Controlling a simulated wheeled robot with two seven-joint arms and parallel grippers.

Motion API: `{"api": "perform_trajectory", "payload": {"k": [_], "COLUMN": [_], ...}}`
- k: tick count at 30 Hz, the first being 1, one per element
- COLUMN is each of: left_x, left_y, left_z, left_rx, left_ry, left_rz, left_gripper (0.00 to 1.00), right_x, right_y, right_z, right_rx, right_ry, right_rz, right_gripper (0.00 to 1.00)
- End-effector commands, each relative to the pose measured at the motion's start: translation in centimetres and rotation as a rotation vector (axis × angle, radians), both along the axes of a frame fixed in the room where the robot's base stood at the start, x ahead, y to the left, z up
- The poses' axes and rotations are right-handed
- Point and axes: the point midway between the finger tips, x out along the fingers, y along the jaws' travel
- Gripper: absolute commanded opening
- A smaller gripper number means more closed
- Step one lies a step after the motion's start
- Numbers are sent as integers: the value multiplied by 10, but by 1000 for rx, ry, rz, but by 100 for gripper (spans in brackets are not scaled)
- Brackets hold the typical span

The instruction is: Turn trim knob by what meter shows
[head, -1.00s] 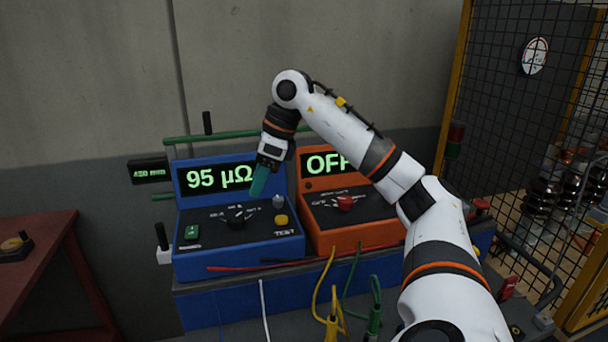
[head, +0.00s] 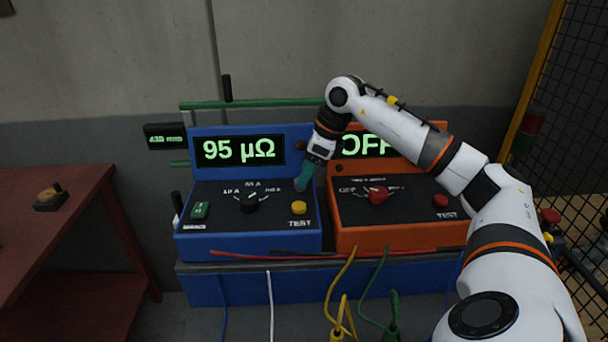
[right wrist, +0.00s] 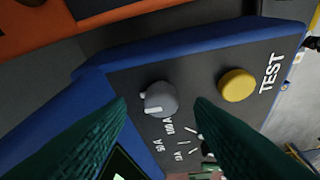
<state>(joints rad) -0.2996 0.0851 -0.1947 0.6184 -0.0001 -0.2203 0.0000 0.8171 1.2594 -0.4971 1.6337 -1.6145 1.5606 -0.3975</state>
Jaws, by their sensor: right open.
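The blue meter (head: 247,215) has a lit display (head: 240,150) that reads 95 µΩ. The grey trim knob (right wrist: 162,99) with a white pointer mark shows in the right wrist view on the meter's dark panel. My open right gripper (head: 302,186) has its teal fingertips low at the panel and hides this knob in the head view. In the right wrist view the fingers appear on either side of the knob, with gaps. The meter also has a black selector knob (head: 250,202) and a yellow TEST button (head: 298,208). My left gripper is out of view.
Red and black leads lie in front. Yellow and green cables (head: 390,320) rise near the front. A red table (head: 75,205) is at left.

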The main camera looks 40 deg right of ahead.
Motion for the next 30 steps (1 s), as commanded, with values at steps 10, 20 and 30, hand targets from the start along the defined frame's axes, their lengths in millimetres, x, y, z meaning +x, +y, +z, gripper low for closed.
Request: {"api": "perform_trajectory", "payload": {"k": [10, 20, 30], "left_x": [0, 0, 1], "left_y": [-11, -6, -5], "left_z": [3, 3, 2], "left_rx": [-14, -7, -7], "left_ry": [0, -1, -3], "left_rz": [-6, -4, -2], "left_gripper": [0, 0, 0], "right_x": [7, 7, 7], "right_y": [6, 5, 5], "right_z": [-21, -21, -21], "right_rx": [1, 1, 0], "right_ry": [-1, -1, -1], "right_rz": [0, 0, -16], "right_gripper": [48, 25, 4]}}
